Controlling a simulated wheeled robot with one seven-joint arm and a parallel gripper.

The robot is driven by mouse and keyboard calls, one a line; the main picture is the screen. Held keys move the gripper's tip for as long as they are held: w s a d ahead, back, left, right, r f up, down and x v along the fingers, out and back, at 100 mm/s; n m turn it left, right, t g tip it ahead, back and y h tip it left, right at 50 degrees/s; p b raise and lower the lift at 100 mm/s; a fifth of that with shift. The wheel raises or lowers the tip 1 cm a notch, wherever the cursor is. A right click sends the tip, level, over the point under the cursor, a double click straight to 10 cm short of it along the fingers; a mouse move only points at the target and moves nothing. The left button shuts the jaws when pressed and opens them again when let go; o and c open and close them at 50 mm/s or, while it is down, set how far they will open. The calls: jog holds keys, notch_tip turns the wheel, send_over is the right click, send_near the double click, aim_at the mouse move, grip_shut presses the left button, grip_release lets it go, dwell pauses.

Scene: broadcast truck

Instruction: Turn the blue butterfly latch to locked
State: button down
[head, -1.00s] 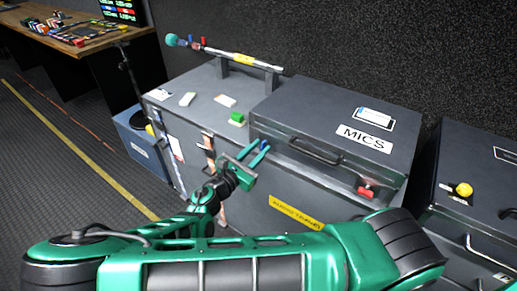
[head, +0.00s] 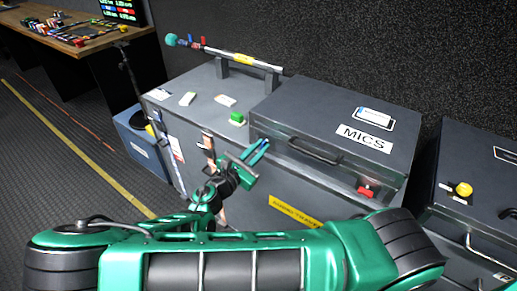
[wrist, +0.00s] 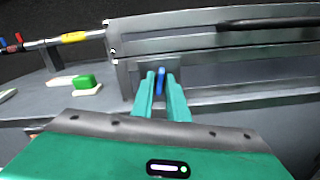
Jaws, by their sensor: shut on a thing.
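The blue butterfly latch (wrist: 161,80) is on the front of the grey MICS case (head: 300,115), near its left end. My gripper (wrist: 160,78) is at the latch, with its two green fingers on either side of the blue wing, shut on it. In the wrist view the wing stands upright between the fingertips. In the head view the latch (head: 266,143) is small and mostly hidden by my gripper (head: 260,153).
A red latch (head: 367,191) is on the case front at the right, and a dark handle (head: 314,152) lies between. A green block (head: 237,118) and a microphone pole (head: 235,57) are to the left. Another case with a yellow knob (head: 463,189) stands right.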

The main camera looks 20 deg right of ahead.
jog(key=m, duration=1.1)
jog(key=shift+f+m, duration=0.15)
jog(key=shift+m, duration=1.85)
jog(key=c, duration=1.9)
grip_release()
jog(key=shift+s, duration=0.1)
